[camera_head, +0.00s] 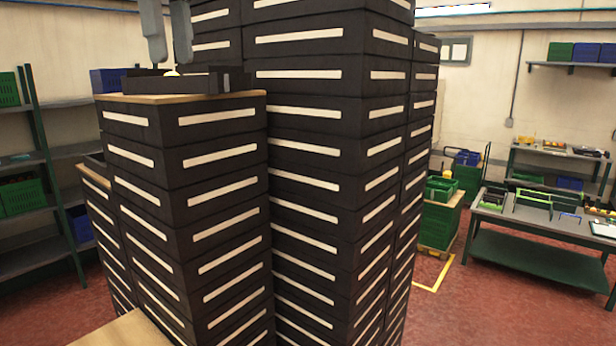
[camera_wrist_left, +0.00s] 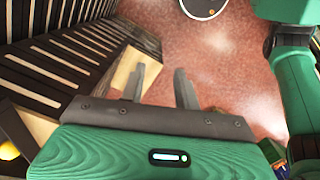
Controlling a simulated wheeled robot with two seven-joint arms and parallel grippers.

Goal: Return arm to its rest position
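My left gripper (camera_head: 170,58) hangs from the top of the head view, its two grey fingers pointing down and standing apart. It is over the black open tray (camera_head: 205,82) on top of the nearest shorter stack. A small pale thing (camera_head: 172,73) shows at the tray, below the fingers; I cannot tell what it is. In the left wrist view the gripper (camera_wrist_left: 157,88) shows two grey fingers apart, with nothing seen between them. The rest of my left arm is out of the head view. My right gripper is not seen.
Tall stacks of black trays (camera_head: 310,150) fill the middle; they also show at left in the left wrist view (camera_wrist_left: 70,65). Green-framed shelves (camera_head: 35,160) stand at left. A workbench (camera_head: 545,225) and green crates (camera_head: 438,225) stand at right. Red floor (camera_head: 475,310) is open at lower right.

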